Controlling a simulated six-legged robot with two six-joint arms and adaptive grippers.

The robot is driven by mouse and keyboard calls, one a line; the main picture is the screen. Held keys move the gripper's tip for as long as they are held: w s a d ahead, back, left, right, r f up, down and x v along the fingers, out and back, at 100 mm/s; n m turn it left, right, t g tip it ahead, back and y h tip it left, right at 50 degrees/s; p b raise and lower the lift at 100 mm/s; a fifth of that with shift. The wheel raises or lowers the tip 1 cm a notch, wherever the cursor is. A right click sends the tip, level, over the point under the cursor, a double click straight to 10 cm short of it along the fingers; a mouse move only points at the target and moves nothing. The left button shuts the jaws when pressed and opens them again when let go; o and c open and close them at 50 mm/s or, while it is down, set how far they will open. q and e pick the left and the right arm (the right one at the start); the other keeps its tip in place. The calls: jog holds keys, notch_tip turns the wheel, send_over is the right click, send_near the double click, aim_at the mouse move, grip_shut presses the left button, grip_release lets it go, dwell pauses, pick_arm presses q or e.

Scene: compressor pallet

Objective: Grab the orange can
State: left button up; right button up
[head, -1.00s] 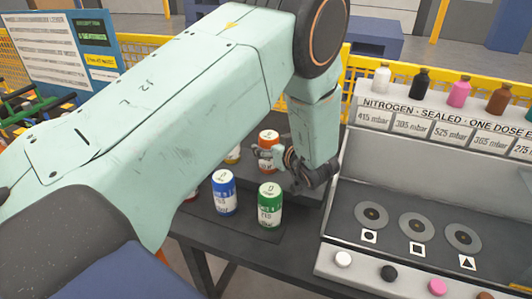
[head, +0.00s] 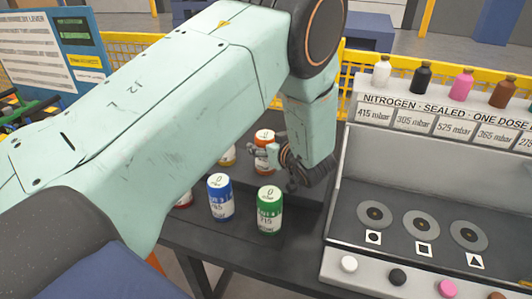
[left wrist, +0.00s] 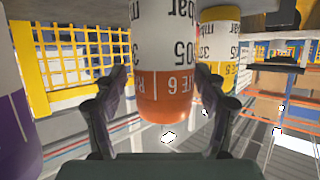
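The orange can (head: 265,152), white with orange ends, stands at the back of the can group on the dark table. In the left wrist view the can (left wrist: 166,95) appears upside down between the two fingers. My left gripper (left wrist: 163,76) is open around it, one finger at each side. A thin gap shows at the left finger; contact at the right finger is unclear. In the head view the left gripper (head: 268,149) reaches the can from the right, and its wrist hides part of that area. My right gripper is not in view.
A blue can (head: 220,197) and a green can (head: 269,210) stand in front. A yellow can (left wrist: 220,60) is close beside the orange one, and a purple can (left wrist: 15,110) is at the left. A grey nitrogen console (head: 420,180) stands right of the cans.

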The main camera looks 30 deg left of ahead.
pick_arm(q)
jog(key=shift+s, duration=0.1)
jog(key=shift+c, duration=0.6)
jog(key=shift+s+a, duration=0.15)
jog(key=shift+a, duration=0.05)
jog(key=c, duration=0.3)
jog(key=shift+c, duration=0.9)
jog(key=shift+d, duration=0.15)
jog(key=c, duration=0.7)
